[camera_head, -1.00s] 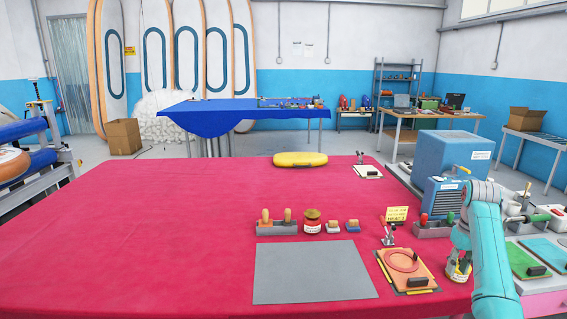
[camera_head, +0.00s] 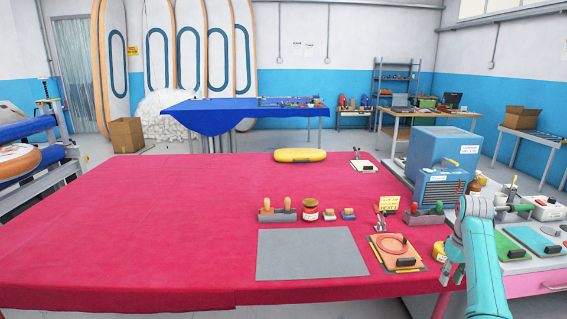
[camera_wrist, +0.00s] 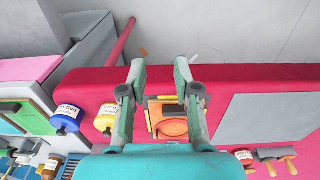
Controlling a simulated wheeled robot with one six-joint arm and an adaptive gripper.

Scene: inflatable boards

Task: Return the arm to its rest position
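My teal arm (camera_head: 481,262) reaches up at the right of the head view, bent at its grey joint beside the red table (camera_head: 150,225). My gripper (camera_wrist: 160,66) shows in the wrist view with its two fingers apart and nothing between them. It hangs over the table's edge, above the strip near the orange clipboard (camera_wrist: 172,122). In the head view the gripper is small and partly hidden by the arm.
A grey mat (camera_head: 312,253), handled tools (camera_head: 277,213) and a blue machine (camera_head: 440,160) are nearby. The table's left part is clear.

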